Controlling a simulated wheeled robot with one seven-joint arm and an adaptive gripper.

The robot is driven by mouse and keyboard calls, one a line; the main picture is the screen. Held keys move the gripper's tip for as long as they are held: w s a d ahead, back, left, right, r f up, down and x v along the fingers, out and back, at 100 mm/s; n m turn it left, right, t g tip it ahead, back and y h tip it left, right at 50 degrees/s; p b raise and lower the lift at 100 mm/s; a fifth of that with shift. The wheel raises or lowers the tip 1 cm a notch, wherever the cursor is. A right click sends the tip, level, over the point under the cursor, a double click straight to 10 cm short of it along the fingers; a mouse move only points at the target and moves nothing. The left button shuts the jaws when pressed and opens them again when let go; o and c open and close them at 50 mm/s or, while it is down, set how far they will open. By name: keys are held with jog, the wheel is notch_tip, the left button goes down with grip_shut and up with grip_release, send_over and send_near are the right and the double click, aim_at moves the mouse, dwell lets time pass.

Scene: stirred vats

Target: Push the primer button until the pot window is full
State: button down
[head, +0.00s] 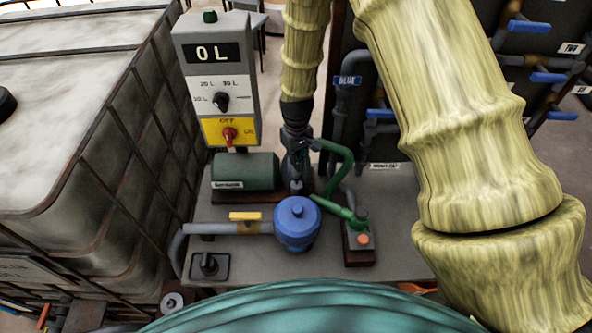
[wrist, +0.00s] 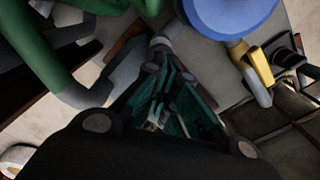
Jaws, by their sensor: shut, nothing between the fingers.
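My gripper (head: 297,168) points down behind the blue pot (head: 296,224), near the green motor. It is shut and empty, and its fingers show in the wrist view (wrist: 168,90). The blue pot has a round lid with a small knob; it also shows at the top of the wrist view (wrist: 235,14). I cannot make out a window on the pot. An orange button (head: 363,239) sits on a small green unit right of the pot; no label tells me whether it is the primer button. My gripper is to the left of and behind it, apart from it.
A control box (head: 216,80) reading "0 L" stands behind the green motor (head: 245,171). A yellow valve handle (head: 245,216) is on the pipe left of the pot. A green hose (head: 340,160) arches right of my gripper. A large caged tank (head: 75,150) fills the left.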

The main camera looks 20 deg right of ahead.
notch_tip(320, 180, up, 5)
jog(key=p, duration=0.2)
jog(key=shift+p, duration=0.35)
jog(key=shift+s+f, duration=0.1)
dwell(0.3)
